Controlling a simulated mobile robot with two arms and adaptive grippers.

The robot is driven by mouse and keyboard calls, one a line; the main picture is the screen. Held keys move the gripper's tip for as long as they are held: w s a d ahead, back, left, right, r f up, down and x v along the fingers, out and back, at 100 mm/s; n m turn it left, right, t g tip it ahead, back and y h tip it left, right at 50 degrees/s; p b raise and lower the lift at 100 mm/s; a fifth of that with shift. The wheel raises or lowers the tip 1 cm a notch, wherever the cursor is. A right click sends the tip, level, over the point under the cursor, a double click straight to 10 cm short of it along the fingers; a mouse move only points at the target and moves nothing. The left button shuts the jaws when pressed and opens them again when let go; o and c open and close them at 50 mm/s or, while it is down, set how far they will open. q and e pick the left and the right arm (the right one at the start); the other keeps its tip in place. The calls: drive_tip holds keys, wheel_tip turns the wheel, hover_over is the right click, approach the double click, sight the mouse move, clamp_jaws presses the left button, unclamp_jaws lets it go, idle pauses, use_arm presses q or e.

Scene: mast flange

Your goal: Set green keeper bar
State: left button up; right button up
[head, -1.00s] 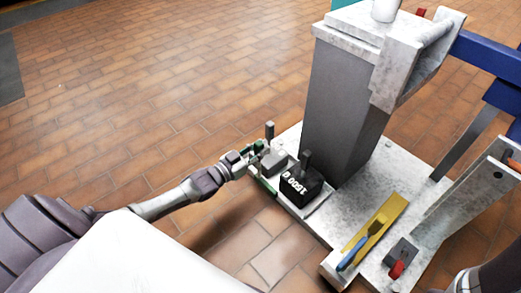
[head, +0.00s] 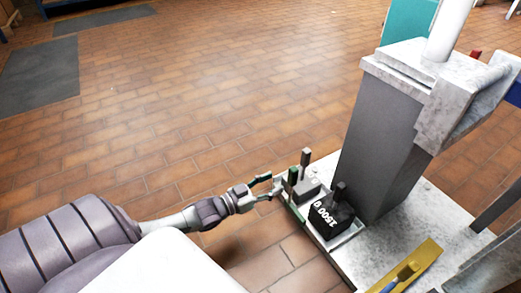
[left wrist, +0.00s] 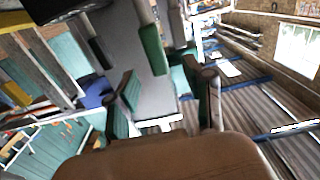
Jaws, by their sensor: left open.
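The green keeper bar (head: 292,180) stands upright at the near left edge of the pale tray (head: 356,228) at the mast's foot. It also shows in the left wrist view (left wrist: 153,49), ahead of the fingers. My left gripper (head: 268,188) is open, just left of the bar in the head view, with its fingertips pointing toward it. In the left wrist view its two fingers (left wrist: 165,92) are spread, with nothing seen held between them. Whether a fingertip touches the bar is unclear. My right gripper is out of view.
A black weight (head: 330,217) marked 1500 g sits in the tray, with a grey block (head: 306,188) and a dark upright post (head: 305,158) beside it. The grey mast (head: 382,150) rises behind. A yellow strip (head: 425,259) lies at lower right.

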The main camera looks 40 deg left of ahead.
use_arm(q)
drive_tip(key=v, duration=0.4)
idle(0.5)
